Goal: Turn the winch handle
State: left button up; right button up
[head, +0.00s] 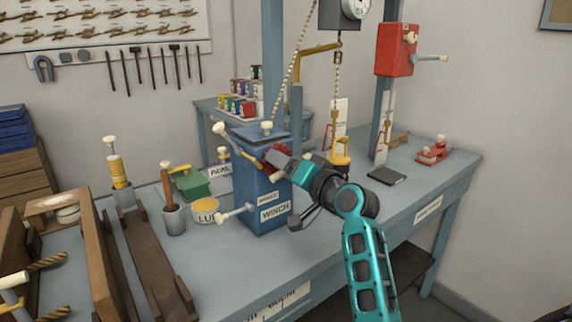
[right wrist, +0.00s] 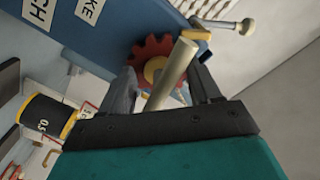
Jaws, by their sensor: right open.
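The blue winch box (head: 262,190) stands on the workbench, with a WINCH label on its front. A red toothed wheel with a brass hub (right wrist: 152,62) is on its side. A pale rod (right wrist: 172,75), apparently the winch handle's grip, stands in front of the wheel. My right gripper (head: 275,160) is at the wheel, with its open fingers (right wrist: 160,85) on either side of the rod. Whether they touch it I cannot tell. My left gripper is not in view.
A white-knobbed brass lever (head: 238,145) rises at the box's upper left, and another lever (head: 236,213) sticks out low on its front. A yellow weight (head: 341,160) hangs on a chain right of my gripper. A LUBE tin (head: 205,211) stands to the left.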

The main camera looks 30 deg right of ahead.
jog(key=shift+w, duration=0.1)
jog(key=shift+c, duration=0.3)
jog(key=c, duration=1)
jog(key=shift+o, duration=0.2)
